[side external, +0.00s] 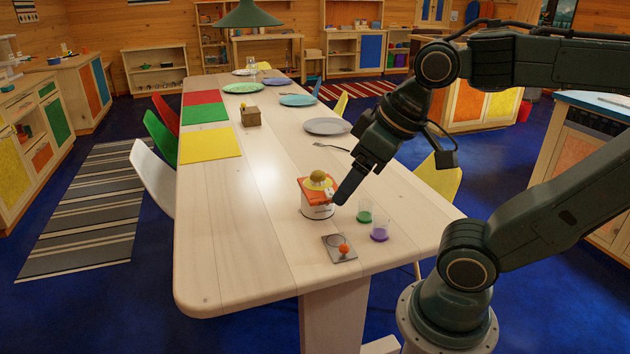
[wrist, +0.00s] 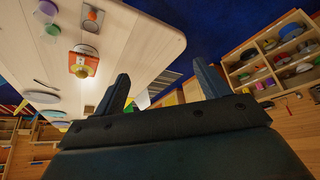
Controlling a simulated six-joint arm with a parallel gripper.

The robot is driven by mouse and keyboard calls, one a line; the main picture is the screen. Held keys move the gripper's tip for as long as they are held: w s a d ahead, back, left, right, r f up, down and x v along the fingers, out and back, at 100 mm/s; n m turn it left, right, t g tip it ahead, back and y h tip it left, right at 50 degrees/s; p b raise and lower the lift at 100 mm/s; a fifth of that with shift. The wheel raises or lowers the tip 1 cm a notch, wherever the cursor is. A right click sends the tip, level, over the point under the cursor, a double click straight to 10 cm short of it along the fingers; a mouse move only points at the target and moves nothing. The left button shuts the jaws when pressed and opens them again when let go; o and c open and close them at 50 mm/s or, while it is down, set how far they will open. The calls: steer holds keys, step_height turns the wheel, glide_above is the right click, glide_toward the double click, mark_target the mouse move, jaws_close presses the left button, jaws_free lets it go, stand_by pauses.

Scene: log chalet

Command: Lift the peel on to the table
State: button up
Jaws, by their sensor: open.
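A white pot (side external: 318,210) stands on the table (side external: 235,235) with an orange square cover and a rounded yellow piece (side external: 318,180) on top. That yellow piece may be the peel, but I cannot tell for sure. In the wrist view the pot (wrist: 83,63) lies left of my fingers. My gripper (side external: 341,198) points down at the pot's right side in the side view, where one finger overlaps the pot's edge. I cannot tell whether they touch. In the wrist view my gripper (wrist: 161,72) is open, with nothing between its fingers.
A small grey tray (side external: 332,243) with an orange ball (side external: 344,249) lies in front of the pot. A green cup (side external: 365,212) and a purple cup (side external: 380,231) stand to its right. Plates, coloured mats and a wooden box (side external: 250,116) are farther back. The table's front left is clear.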

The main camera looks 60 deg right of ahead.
steer(key=w+d+r+m+g, duration=0.1)
steer(key=w+d+r+m, duration=0.2)
steer(key=w, duration=0.3)
steer(key=w+d+r+m+g, duration=0.1)
steer(key=w+d+r+m, duration=0.1)
steer(key=w+d, duration=0.3)
steer(key=m+g, duration=0.4)
steer(key=m, duration=0.9)
glide_above(318, 170)
step_height(318, 170, down, 15)
steer(key=shift+f, duration=0.1)
steer(key=shift+w+f, duration=0.1)
steer(key=shift+f, duration=4.15)
